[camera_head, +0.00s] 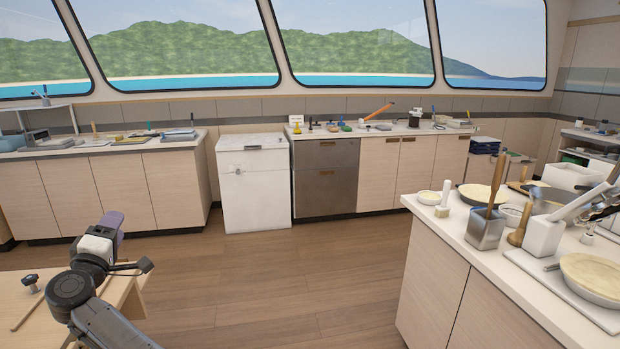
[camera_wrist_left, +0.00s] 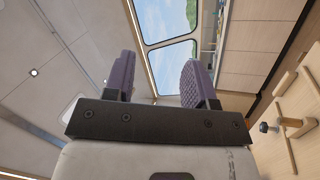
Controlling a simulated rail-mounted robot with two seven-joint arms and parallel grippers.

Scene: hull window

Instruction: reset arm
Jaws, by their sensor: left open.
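My left arm comes in at the lower left of the head view, bent upward over the edge of a low wooden table. My left gripper (camera_head: 112,222) is raised there, with purple pads at its tip. In the left wrist view the two ridged purple fingers of the left gripper (camera_wrist_left: 160,78) stand wide apart with nothing between them. Beyond them show the window and the ceiling.
A wooden table (camera_head: 125,283) with a dark knob (camera_head: 30,280) is at the lower left. A counter (camera_head: 455,238) with pans, crocks and utensils stands at the right. A white cabinet (camera_head: 252,185) and counters line the window wall. The middle floor (camera_head: 270,280) is clear.

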